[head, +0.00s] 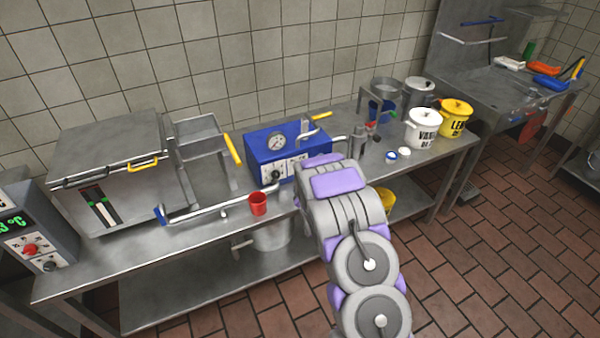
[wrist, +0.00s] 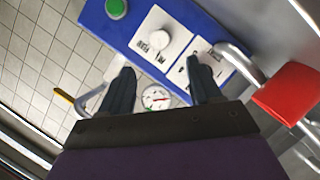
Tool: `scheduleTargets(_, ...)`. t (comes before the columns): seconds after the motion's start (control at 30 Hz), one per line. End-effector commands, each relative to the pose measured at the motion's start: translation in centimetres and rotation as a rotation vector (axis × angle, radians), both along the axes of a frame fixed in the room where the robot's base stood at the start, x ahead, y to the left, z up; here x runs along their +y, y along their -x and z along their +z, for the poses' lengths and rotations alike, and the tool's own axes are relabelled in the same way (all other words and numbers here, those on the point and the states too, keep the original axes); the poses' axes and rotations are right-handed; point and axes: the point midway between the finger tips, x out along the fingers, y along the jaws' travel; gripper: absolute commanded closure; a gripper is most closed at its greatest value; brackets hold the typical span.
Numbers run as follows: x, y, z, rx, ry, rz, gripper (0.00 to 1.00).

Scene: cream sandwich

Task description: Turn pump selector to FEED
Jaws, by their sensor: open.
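In the wrist view the box (wrist: 190,18) fills the upper middle, tilted. A round white knob (wrist: 158,39) sits on a white labelled plate there; it looks like the pump selector, but its lettering is too small to read. A green button (wrist: 116,8) is beyond it. My gripper (wrist: 163,84) is open and empty, its dark fingers apart, with the knob beyond the fingertips. In the head view my arm hides part of the box and my gripper.
A steel pipe (head: 230,206) runs left along the table. White (head: 424,131) and yellow (head: 455,118) tubs stand at right.

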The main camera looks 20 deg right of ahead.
Motion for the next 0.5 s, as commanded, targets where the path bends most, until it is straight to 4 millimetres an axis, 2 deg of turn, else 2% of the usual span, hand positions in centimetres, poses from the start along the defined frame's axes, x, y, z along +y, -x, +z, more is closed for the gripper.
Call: scheduleTargets(0.5,-1.8,-6.5,-2.0,0.0,-0.001,0.0,0.37)
